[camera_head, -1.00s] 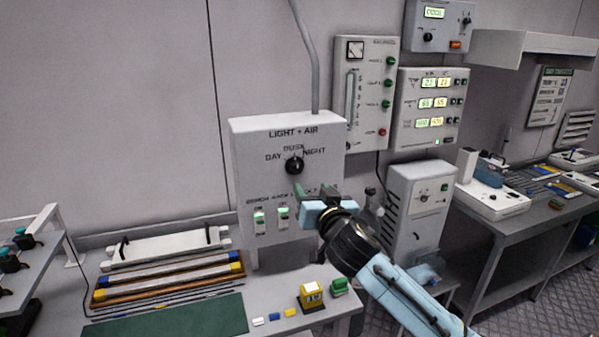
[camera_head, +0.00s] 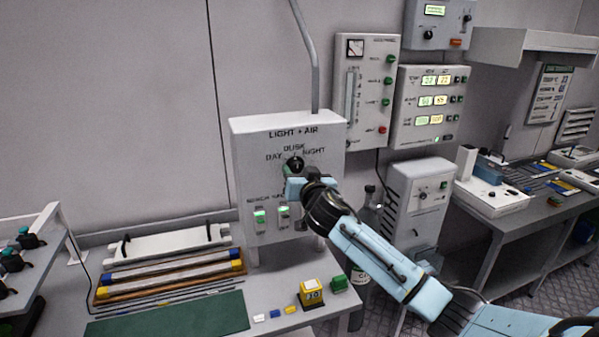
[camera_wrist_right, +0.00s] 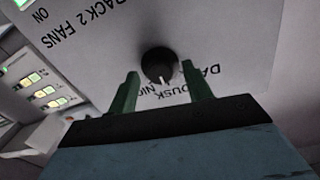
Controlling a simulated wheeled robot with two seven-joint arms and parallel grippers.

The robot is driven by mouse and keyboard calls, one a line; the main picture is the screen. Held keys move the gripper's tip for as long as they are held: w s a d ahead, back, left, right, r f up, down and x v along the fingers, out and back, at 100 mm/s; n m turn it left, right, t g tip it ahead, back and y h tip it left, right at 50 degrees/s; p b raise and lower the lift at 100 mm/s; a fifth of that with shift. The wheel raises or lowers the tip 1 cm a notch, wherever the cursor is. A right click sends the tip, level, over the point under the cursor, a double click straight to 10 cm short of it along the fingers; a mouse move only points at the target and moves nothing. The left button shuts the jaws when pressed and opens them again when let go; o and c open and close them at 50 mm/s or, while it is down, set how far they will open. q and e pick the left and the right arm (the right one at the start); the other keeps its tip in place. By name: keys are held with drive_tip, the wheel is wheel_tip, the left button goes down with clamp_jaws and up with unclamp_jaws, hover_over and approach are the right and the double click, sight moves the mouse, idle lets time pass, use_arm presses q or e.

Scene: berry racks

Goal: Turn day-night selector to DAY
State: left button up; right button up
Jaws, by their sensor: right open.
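The day-night selector is a round black knob (camera_head: 294,163) on the front of the white LIGHT + AIR box (camera_head: 247,150), under the labels DAY, DUSK and NIGHT. In the right wrist view the knob (camera_wrist_right: 157,62) lies between and just beyond the two green fingers, with a gap on each side. Its white pointer line appears directed toward the DUSK lettering. My right gripper (camera_head: 295,174) is open in front of the knob, and it also shows in the right wrist view (camera_wrist_right: 163,74). It partly covers the knob in the head view. My left gripper is out of view.
Lit rack switches (camera_head: 260,217) sit below the knob on the same box. A yellow block (camera_head: 312,293) and a green block (camera_head: 338,284) stand on the bench below. A bottle (camera_head: 360,277) stands behind my right arm. Other control panels (camera_head: 432,107) hang to the right.

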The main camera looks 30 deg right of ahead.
drive_tip(key=c, duration=1)
drive_tip(key=n, duration=0.4)
drive_tip(key=shift+n+p, duration=0.35)
drive_tip(key=shift+n, duration=0.05)
drive_tip(key=n+p, duration=0.1)
drive_tip(key=n, duration=0.4)
drive_tip(key=shift+o, duration=0.2)
